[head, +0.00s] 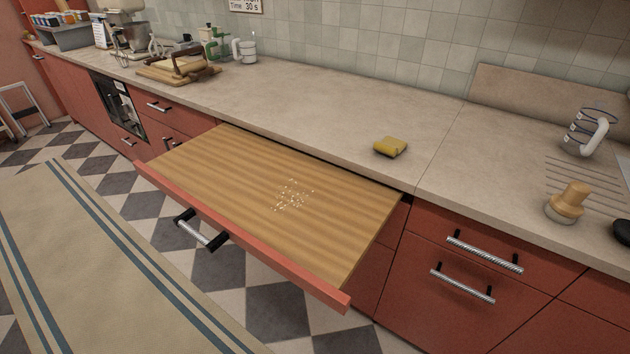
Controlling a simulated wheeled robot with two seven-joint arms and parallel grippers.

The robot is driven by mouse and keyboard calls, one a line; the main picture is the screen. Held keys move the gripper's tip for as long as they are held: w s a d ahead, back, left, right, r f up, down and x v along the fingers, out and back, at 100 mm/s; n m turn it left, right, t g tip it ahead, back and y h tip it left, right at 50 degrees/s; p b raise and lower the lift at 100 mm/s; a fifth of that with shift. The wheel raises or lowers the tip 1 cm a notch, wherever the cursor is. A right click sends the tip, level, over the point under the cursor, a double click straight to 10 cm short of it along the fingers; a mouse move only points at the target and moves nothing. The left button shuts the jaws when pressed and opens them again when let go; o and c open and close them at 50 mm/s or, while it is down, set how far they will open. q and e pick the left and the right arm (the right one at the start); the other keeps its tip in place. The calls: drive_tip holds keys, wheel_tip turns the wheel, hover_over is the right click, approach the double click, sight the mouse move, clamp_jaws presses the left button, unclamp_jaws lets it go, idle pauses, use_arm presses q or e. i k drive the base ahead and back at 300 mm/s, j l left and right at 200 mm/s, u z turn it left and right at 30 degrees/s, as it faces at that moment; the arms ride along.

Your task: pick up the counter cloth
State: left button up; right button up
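A small yellow folded pad, which looks like the counter cloth (390,147), lies on the beige countertop (330,115) near its front edge, right of the picture's middle. Neither of my grippers shows in the head view.
A striped wooden pull-out board (235,170) sticks out below the counter, with pale crumbs (292,195) on it. A wooden-topped brush (568,202) and a measuring jug (590,132) stand at the right. A bread board (178,70) is far left. The counter around the cloth is clear.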

sight(391, 147)
drive_tip(key=i+l+u, duration=0.15)
drive_tip(key=l+u, duration=0.35)
drive_tip(key=l, duration=0.2)
drive_tip(key=l+u, duration=0.5)
drive_tip(key=l, duration=0.15)
